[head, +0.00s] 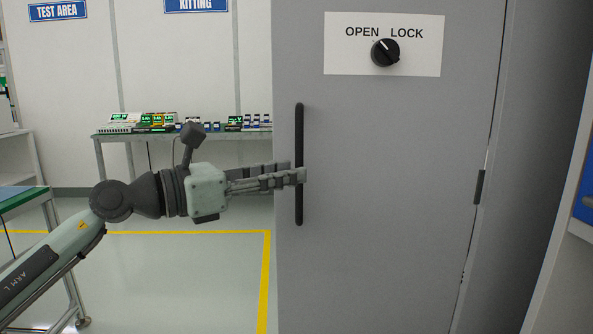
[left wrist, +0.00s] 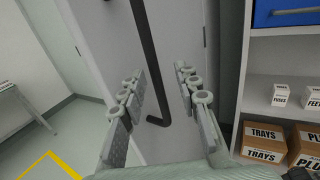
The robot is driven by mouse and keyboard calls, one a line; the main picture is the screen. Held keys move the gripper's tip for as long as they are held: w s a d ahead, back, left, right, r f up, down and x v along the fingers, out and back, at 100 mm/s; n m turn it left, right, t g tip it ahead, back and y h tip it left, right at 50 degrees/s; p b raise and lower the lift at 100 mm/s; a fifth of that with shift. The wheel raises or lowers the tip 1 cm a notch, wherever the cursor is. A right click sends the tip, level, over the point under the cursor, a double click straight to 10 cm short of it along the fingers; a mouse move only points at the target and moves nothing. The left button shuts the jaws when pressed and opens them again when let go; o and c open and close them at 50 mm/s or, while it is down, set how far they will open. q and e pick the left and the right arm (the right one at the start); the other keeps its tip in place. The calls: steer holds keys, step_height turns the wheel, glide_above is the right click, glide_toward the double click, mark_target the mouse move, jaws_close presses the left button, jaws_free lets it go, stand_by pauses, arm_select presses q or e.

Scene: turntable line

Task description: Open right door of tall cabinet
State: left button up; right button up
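The tall cabinet's grey door (head: 400,240) fills the middle of the head view. A black vertical bar handle (head: 299,130) is near its left edge. A black knob (head: 385,52) on a white plate reads OPEN and LOCK, and its mark points towards OPEN. My left gripper (head: 298,174) is level, with its fingertips at the handle's lower half. In the left wrist view, its two fingers (left wrist: 160,88) are spread with the handle (left wrist: 146,50) between them, with gaps visible. I cannot tell whether the door is ajar. My right gripper is not in view.
A dark hinge (head: 479,187) is at the door's right edge. A shelf unit with TRAYS boxes (left wrist: 264,142) and a blue bin (left wrist: 285,12) stands to the right. A bench (head: 115,137) with small goods is behind on the left. The floor left of the cabinet is clear.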

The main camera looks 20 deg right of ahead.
arm_select(q)
steer(key=s+a, duration=0.1)
steer(key=a, duration=0.7)
steer(key=shift+s+a, duration=0.2)
steer(key=shift+a, duration=0.15)
